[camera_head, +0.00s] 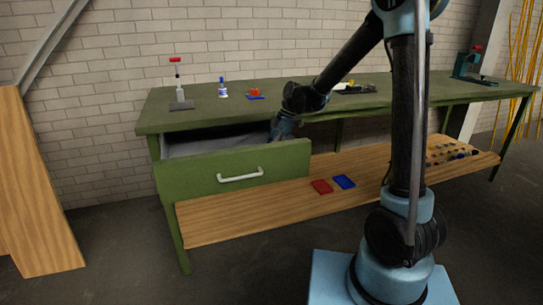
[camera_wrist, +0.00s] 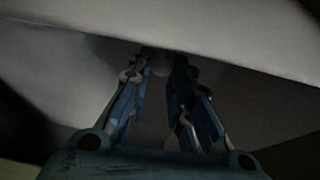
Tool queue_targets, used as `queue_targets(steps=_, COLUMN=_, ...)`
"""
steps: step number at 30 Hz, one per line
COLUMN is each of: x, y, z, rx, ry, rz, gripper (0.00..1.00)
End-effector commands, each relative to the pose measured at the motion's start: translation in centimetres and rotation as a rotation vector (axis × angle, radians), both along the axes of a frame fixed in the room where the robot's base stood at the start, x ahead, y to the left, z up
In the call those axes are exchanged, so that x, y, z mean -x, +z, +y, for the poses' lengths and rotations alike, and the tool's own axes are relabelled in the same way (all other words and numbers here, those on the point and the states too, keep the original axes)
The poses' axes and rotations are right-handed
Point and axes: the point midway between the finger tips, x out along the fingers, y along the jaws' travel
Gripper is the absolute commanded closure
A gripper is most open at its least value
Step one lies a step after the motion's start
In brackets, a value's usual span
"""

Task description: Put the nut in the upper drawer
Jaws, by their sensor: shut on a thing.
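The upper drawer (camera_head: 233,174) is pulled out at the left end of the green bench, with its white handle on the front panel. My gripper (camera_head: 280,132) reaches down into the drawer's right side, and the front panel partly hides its tips. Pale drawer surfaces (camera_wrist: 225,38) lie close around the fingertips. I cannot tell whether the nut touches the drawer bottom.
The bench top (camera_head: 215,112) carries a red-topped stand (camera_head: 180,98), a white and blue bottle (camera_head: 223,90) and a red item on a blue piece (camera_head: 255,93), left of my arm. Red (camera_head: 321,187) and blue (camera_head: 344,182) trays lie on the wooden lower shelf (camera_head: 245,213).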

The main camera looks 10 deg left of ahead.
Motion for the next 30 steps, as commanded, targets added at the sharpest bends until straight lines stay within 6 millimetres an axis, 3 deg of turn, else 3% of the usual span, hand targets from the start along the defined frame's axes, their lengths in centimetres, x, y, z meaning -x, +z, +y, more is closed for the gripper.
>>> queue_targets(steps=4, x=0.0, y=-1.4, z=0.0, rx=0.000, ry=0.000, rz=0.000, gripper=1.00)
queue_targets(steps=17, x=0.0, y=-1.8, z=0.0, rx=0.000, ry=0.000, rz=0.000, gripper=1.00)
queue_targets(steps=18, x=0.0, y=-1.8, z=0.0, rx=0.000, ry=0.000, rz=0.000, gripper=0.76)
queue_targets(steps=20, x=0.0, y=-1.8, z=0.0, rx=0.000, ry=0.000, rz=0.000, gripper=0.63)
queue_targets(steps=30, x=0.0, y=-1.8, z=0.0, rx=0.000, ry=0.000, rz=0.000, gripper=0.61)
